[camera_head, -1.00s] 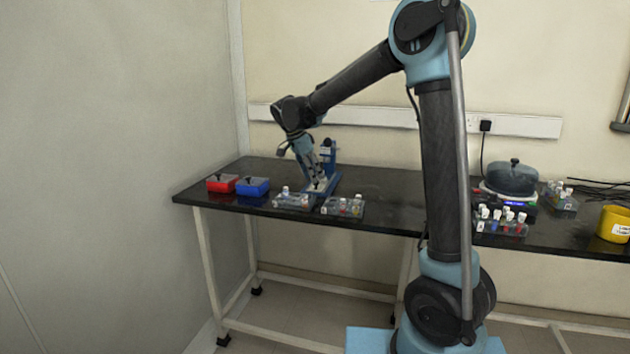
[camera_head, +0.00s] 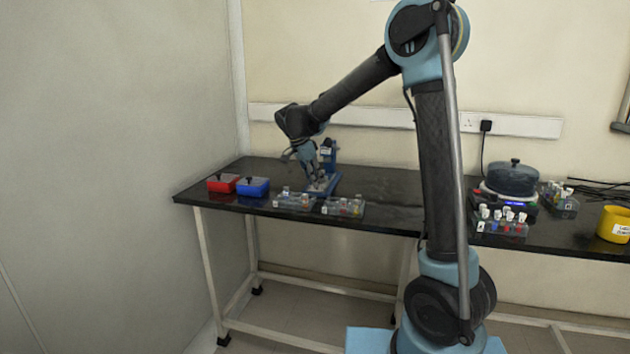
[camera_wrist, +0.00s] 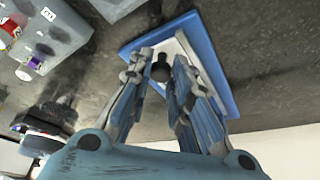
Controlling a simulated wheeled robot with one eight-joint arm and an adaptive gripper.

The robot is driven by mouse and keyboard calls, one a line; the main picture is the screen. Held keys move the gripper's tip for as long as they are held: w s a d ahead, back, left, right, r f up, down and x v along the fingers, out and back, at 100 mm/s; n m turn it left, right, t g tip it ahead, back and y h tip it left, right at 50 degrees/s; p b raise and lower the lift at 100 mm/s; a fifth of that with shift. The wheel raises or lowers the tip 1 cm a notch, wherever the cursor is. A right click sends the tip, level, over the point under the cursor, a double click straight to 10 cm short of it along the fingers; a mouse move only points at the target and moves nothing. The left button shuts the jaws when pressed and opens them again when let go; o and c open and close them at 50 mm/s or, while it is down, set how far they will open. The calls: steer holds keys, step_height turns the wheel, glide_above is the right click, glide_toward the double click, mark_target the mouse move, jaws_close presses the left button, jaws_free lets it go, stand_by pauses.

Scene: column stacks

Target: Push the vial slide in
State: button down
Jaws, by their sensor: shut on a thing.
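The blue vial stand (camera_head: 329,152) is on the left half of the bench, with an upright and a flat blue base. In the wrist view its blue base (camera_wrist: 226,84) carries a pale slide plate (camera_wrist: 186,44). A small dark knob (camera_wrist: 160,72) is between my fingertips. My gripper (camera_head: 317,181) reaches down at the front of the stand and also shows in the wrist view (camera_wrist: 164,64), shut on the knob. Whether a vial sits in the slide is not clear; the fingers cover part of it.
Two clear racks with vials (camera_head: 293,202) (camera_head: 343,207) stand close in front of the stand. A red box (camera_head: 222,184) and a blue box (camera_head: 252,187) are to the left. Mid-bench is clear.

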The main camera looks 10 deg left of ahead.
steer(key=w, duration=0.5)
steer(key=w+d, duration=0.1)
steer(key=w, duration=0.2)
steer(key=shift+w, duration=0.3)
steer(key=c, duration=1.5)
jaws_free()
steer(key=shift+w, duration=0.1)
steer(key=shift+o, duration=0.2)
steer(key=v, duration=1.2)
steer(key=shift+f, duration=0.1)
